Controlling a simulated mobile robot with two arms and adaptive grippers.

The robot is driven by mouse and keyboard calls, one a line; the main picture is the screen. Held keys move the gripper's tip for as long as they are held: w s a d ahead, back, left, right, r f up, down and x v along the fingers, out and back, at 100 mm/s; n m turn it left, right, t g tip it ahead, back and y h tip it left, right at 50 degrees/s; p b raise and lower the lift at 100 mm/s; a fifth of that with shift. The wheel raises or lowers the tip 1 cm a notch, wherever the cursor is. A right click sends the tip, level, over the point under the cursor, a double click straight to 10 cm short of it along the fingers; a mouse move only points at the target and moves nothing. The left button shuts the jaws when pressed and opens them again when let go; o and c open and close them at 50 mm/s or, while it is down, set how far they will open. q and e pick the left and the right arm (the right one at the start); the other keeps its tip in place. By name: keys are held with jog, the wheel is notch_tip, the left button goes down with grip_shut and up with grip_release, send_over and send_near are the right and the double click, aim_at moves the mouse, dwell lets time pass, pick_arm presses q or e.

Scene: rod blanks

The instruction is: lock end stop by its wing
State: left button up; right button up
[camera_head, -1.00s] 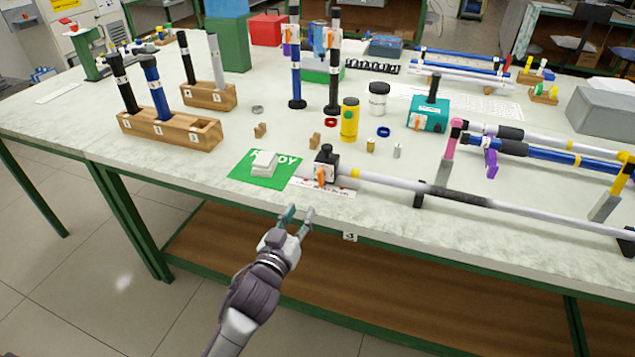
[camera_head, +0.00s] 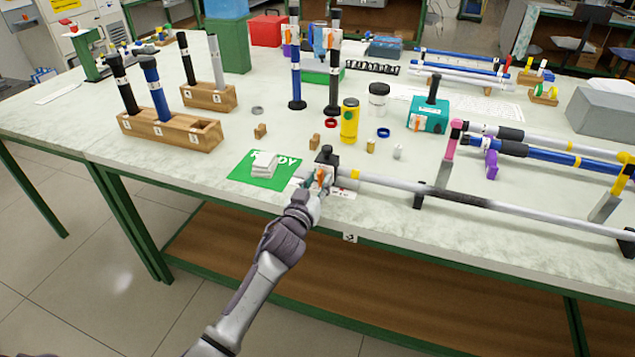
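The end stop (camera_head: 327,156) is a black block with a knob on top, at the left end of a long pale rod (camera_head: 400,187) near the table's front edge. Its orange wing (camera_head: 321,173) is on the front side, now partly hidden by my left gripper. My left gripper (camera_head: 318,181) is at the wing, with its fingertips close around or against it. The fingers are too small and overlapped to tell whether they have closed on the wing. My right gripper is not in view.
Black supports (camera_head: 420,196) hold the rod. A yellow bottle (camera_head: 349,120) and small parts stand behind. The wooden rack (camera_head: 168,133) is farther left.

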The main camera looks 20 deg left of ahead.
pick_arm(q)
grip_shut()
jog(key=shift+m, duration=0.8)
grip_release()
jog(key=shift+s, duration=0.1)
